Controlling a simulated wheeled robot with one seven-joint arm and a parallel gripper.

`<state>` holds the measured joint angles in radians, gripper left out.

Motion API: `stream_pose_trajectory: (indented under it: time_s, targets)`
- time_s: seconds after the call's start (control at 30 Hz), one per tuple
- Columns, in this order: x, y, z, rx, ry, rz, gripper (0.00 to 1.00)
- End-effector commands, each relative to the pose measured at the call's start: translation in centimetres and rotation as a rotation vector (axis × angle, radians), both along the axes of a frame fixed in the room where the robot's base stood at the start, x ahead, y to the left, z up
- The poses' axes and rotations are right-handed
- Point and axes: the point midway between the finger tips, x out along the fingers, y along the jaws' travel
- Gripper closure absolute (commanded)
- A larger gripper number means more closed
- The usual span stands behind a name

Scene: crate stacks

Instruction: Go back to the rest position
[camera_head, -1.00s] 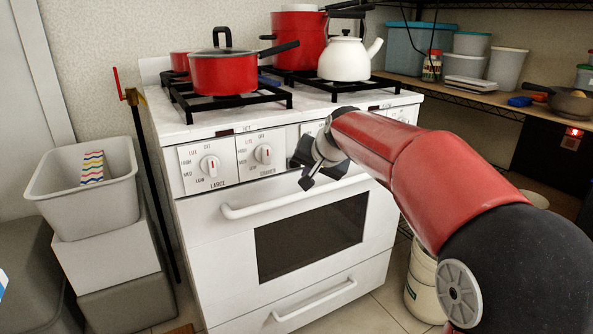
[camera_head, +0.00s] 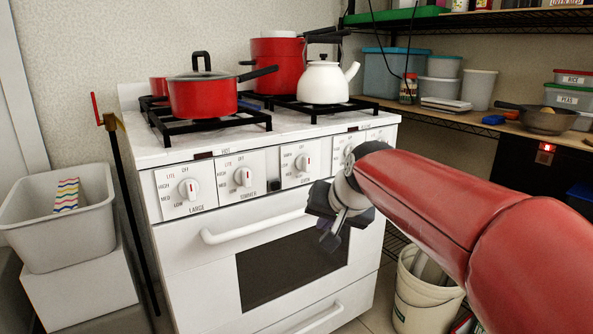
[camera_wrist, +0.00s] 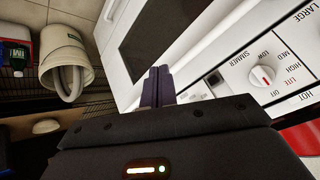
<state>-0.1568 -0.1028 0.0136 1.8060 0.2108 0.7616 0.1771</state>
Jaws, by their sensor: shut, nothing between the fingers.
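My gripper (camera_head: 330,240) is at the end of my red arm, in front of the white stove (camera_head: 215,240) and to the right of the middle of its oven handle. In the wrist view the two dark fingers (camera_wrist: 157,84) lie together with nothing between them. The stove's front and a simmer knob (camera_wrist: 262,77) show beyond the fingers. I cannot tell whether the gripper touches the stove.
A red pot (camera_head: 203,97) and a white kettle (camera_head: 323,83) stand on the burners. A white bucket (camera_head: 425,305) stands on the floor beside the stove. A shelf (camera_head: 450,118) runs along the right.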

Motion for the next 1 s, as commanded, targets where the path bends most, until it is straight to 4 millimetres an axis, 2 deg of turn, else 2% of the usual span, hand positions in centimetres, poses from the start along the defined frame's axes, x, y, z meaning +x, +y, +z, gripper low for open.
stream_pose_trajectory:
  time_s: [0.03, 0.2, 0.3, 0.43, 0.5, 0.6, 1.0]
  targets:
    - [-3.1, -1.8, -0.4, -0.034, 0.006, -0.003, 1.0]
    - [-12.6, -6.5, -3.9, -0.159, 0.055, 0.005, 1.0]
    - [-17.5, -8.5, -6.5, -0.221, 0.085, 0.012, 1.0]
    - [-22.0, -10.1, -9.5, -0.279, 0.118, 0.019, 1.0]
    - [-23.5, -10.6, -10.6, -0.297, 0.132, 0.022, 1.0]
    - [-24.6, -11.0, -11.5, -0.313, 0.141, 0.025, 1.0]
    - [-24.8, -11.0, -11.7, -0.316, 0.145, 0.026, 1.0]
